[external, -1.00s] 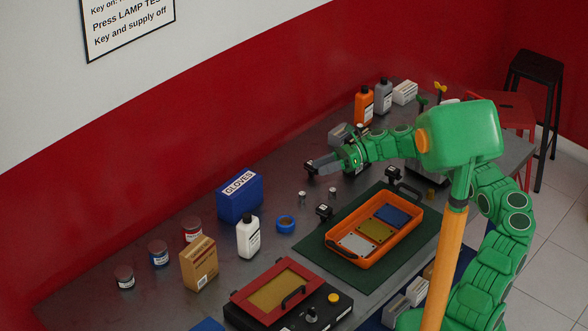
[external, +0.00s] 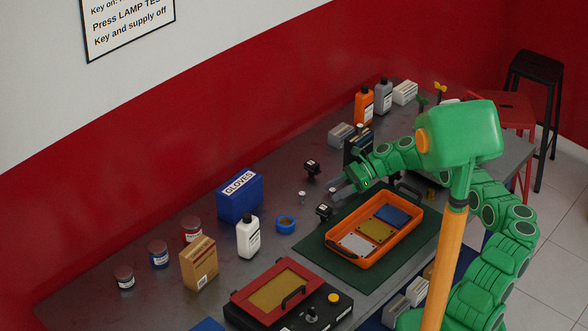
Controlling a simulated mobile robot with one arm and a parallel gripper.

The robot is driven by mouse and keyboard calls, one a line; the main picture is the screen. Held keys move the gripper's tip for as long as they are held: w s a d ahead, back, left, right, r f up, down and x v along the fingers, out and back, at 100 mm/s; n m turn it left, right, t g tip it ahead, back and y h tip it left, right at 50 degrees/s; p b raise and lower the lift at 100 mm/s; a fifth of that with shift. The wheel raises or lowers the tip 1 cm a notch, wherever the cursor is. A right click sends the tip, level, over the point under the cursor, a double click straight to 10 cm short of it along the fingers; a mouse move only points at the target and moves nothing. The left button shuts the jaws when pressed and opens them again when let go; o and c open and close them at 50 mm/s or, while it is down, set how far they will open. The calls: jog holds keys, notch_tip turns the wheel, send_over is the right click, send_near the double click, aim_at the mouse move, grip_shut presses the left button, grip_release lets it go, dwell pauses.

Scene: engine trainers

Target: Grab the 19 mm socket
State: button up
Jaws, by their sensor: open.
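Two small silver pieces that look like sockets stand on the grey bench; one (external: 302,196) is clear of my arm. The other silver piece (external: 332,190) is right at my fingertips, partly covered. No size marking can be read, so I cannot tell which is the 19 mm socket. My gripper (external: 342,190) is open and low over the bench. Whether its fingers are around or only beside the second piece cannot be told at this size.
Small black labelled blocks stand nearby, one behind (external: 312,168) and one in front (external: 324,212). An orange tray (external: 346,256) with coloured plates lies on a green mat (external: 330,268) to the front. Blue tape (external: 285,224) and a gloves box (external: 240,196) are left.

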jog(key=shift+s+a+f, duration=0.2)
jog(key=shift+a+f, duration=0.05)
jog(key=shift+a, duration=0.35)
grip_shut()
jog(key=shift+r, duration=0.1)
jog(key=shift+r, duration=1.5)
jog(key=shift+s+d+r, duration=0.35)
jog(key=shift+s+r, duration=0.35)
jog(key=shift+r, duration=0.1)
jog(key=shift+s+d+r, duration=0.1)
jog(key=shift+s+r, duration=0.3)
jog(key=shift+s, duration=0.3)
